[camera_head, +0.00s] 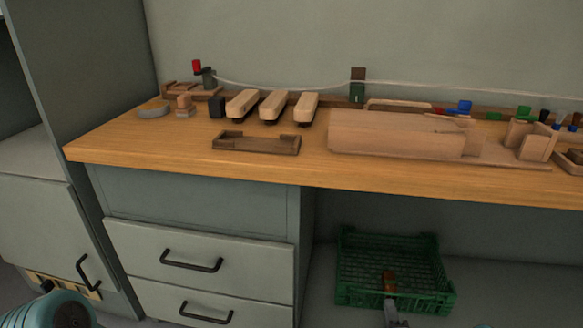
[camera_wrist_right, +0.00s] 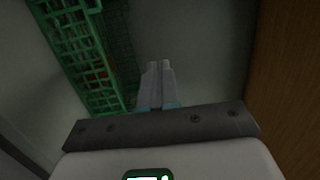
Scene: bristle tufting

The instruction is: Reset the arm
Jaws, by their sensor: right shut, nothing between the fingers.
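My right gripper (camera_head: 391,308) shows at the bottom edge of the head view, in front of the green crate (camera_head: 346,262) under the workbench. In the right wrist view its two grey fingers (camera_wrist_right: 156,82) are together and hold nothing. The crate's green lattice (camera_wrist_right: 78,45) lies to the left of the fingers there, apart from them. My left gripper is not in view.
The wooden benchtop (camera_head: 200,162) carries several brush blocks (camera_head: 272,106), a small wooden tray (camera_head: 257,144) and a large wooden fixture (camera_head: 395,137). Grey drawers (camera_head: 200,259) with dark handles stand left of the crate. The shelf floor left of the crate looks clear.

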